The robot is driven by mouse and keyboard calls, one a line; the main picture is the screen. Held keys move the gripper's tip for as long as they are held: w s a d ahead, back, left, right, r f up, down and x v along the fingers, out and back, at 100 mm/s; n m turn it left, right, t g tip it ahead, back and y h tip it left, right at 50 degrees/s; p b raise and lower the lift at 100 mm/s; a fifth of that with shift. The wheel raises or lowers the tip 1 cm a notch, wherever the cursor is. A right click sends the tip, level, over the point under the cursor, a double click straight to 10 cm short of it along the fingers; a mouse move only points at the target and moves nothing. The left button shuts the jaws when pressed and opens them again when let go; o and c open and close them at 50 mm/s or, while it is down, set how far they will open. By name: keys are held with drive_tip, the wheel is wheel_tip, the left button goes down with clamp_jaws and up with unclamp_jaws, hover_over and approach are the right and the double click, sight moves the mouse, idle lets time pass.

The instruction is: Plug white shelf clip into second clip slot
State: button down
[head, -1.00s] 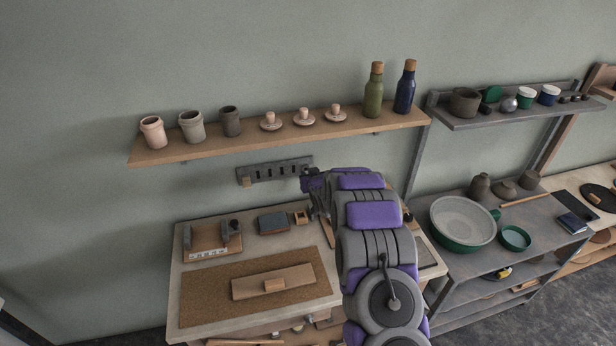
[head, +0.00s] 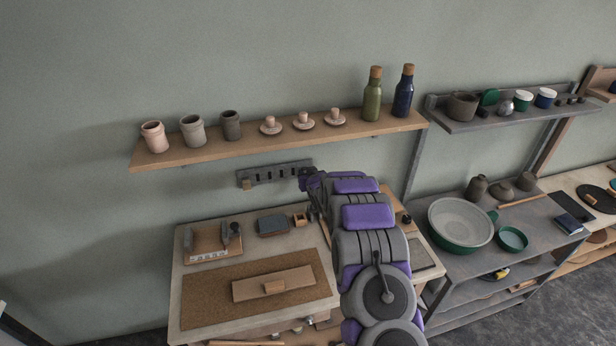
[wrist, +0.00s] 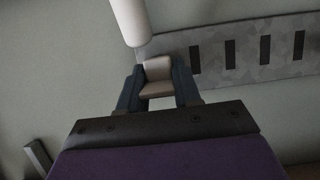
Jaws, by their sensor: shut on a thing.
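My gripper (wrist: 157,88) is shut on a small pale block, the white shelf clip (wrist: 157,72), held between its two dark fingers in the wrist view. The grey slotted rail (wrist: 220,50) lies right of the clip in that view, with several dark upright slots. The clip looks close to the rail's end; I cannot tell whether they touch.
A pale cylinder (wrist: 131,20) is just above the clip in the wrist view. The wooden shelf (head: 285,137) with cups and bottles hangs above the rail. The workbench (head: 190,275) below holds a cork mat (head: 205,300) and a tool rack (head: 212,250).

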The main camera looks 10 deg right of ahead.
drive_tip(key=shift+w+a, duration=0.1)
drive_tip(key=shift+w, duration=0.1)
drive_tip(key=c, duration=0.7)
unclamp_jaws()
drive_tip(key=shift+s, duration=0.15)
drive_tip(key=p+v, duration=0.1)
drive_tip(key=v, duration=1.6)
drive_tip(key=shift+p, duration=0.3)
drive_tip(key=shift+r, duration=0.1)
